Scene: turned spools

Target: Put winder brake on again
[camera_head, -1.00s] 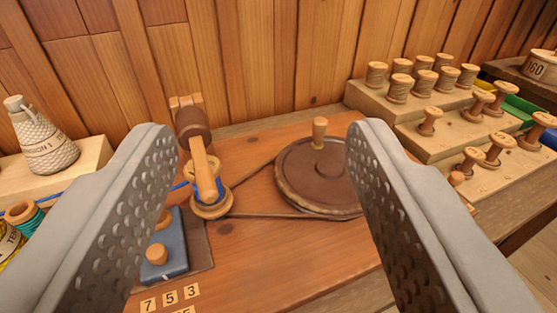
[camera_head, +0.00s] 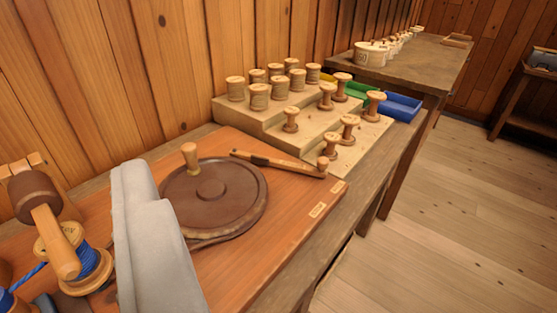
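The wooden lever with a dark pad and an upright knob at its right end, seemingly the winder brake (camera_head: 280,163), lies on the winder board (camera_head: 265,235) just right of the brown wheel (camera_head: 225,205). I cannot tell whether it is fixed or loose. The wheel has a wooden handle peg. At the left is the spindle with a blue-threaded spool (camera_head: 80,268) and a wooden arm with a brown, rounded head (camera_head: 35,193) above it. One finger of my gripper (camera_head: 150,235) shows in front of the wheel's left side, empty; the other is out of frame, so the fingers stand apart.
A stepped wooden stand (camera_head: 272,120) with several spools rises behind the lever. Green (camera_head: 362,92) and blue (camera_head: 400,106) trays sit beyond it. A farther table (camera_head: 420,60) holds round containers. Open floor (camera_head: 450,210) lies to the right of the bench.

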